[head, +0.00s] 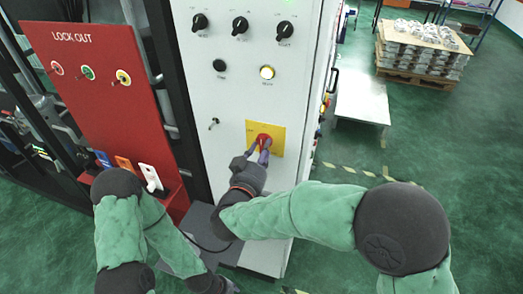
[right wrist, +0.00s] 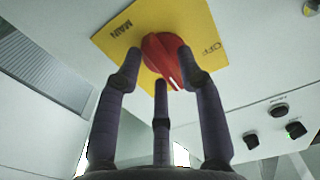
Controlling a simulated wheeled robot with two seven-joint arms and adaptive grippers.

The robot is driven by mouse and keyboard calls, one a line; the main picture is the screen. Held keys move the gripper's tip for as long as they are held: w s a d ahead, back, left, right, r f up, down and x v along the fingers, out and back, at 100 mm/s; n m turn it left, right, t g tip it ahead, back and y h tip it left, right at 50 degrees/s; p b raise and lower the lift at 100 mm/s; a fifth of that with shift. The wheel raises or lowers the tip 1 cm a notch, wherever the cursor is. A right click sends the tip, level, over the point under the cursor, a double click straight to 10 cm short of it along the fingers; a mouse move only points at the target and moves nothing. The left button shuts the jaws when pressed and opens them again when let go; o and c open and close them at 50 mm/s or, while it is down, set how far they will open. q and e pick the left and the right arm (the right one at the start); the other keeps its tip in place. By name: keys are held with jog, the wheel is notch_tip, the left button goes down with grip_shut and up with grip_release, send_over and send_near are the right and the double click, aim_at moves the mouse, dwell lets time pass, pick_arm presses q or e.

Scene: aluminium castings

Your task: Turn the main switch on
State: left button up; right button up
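The main switch is a red rotary knob (head: 264,138) on a yellow plate (head: 250,127) on the front of the white cabinet. In the right wrist view the knob (right wrist: 160,50) sits between the fingertips, and the yellow plate (right wrist: 112,38) reads MAIN and OFF. My right gripper (head: 262,150) is at the knob, its fingers around it. It also shows in the right wrist view (right wrist: 160,62), with two fingers at the knob's sides and a third below. Whether they press on the knob is unclear. My left gripper (head: 229,287) is low at the bottom edge, mostly out of view.
A red lock-out board (head: 70,90) stands to the left. A pallet of castings (head: 420,60) stands far right.

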jog(key=shift+r, duration=0.1)
jog(key=v, duration=1.2)
dwell(0.5)
